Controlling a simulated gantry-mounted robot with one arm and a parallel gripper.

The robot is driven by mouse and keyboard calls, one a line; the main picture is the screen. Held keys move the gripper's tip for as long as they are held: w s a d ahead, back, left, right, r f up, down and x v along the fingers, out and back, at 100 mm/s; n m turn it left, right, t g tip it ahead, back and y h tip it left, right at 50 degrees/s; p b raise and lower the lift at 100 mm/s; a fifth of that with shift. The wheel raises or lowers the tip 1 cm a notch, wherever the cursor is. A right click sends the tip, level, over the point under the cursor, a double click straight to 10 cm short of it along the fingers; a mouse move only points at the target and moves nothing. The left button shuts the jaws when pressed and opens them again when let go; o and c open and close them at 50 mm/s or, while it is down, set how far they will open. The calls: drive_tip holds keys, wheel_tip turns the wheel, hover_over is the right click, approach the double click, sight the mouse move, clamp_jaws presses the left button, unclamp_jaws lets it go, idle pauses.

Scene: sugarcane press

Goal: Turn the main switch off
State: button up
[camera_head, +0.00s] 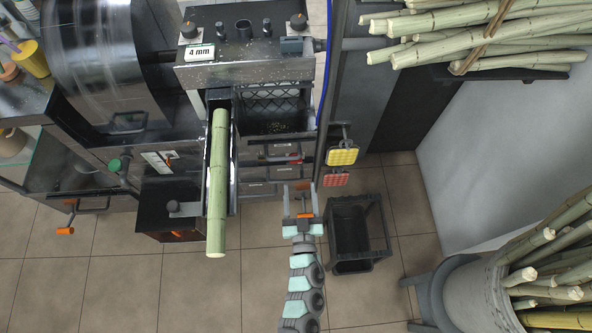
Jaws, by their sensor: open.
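My gripper (302,198) is in the lower middle, in front of the press, with its two fingers apart and nothing between them. A pale plate with a small dark and reddish lever (162,160) is on the press body to the left; it looks like a switch, but I cannot read its label or its position. A green knob (115,165) sits to its left. My gripper is well to the right of both and touches neither. The cane trough lies between.
A green cane (217,185) lies in the trough and sticks out in front. A large drum (105,62) looks blurred. A black crate (349,232) stands on the floor right of my gripper. Yellow and red pads (342,156) hang nearby. The tiled floor in front is mostly clear.

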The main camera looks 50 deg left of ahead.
sight(296, 163)
drive_tip(key=w+a+f+b, duration=0.1)
drive_tip(key=w+a, duration=0.1)
drive_tip(key=a, duration=0.1)
drive_tip(key=w+a+f+b, duration=0.1)
drive_tip(key=w+a, duration=0.1)
drive_tip(key=w+a+f+b, duration=0.1)
drive_tip(key=w+a, duration=0.2)
drive_tip(key=shift+a+f+b, duration=0.3)
drive_tip(key=shift+a+f, duration=0.05)
drive_tip(key=shift+s, duration=0.1)
clamp_jaws()
idle(0.5)
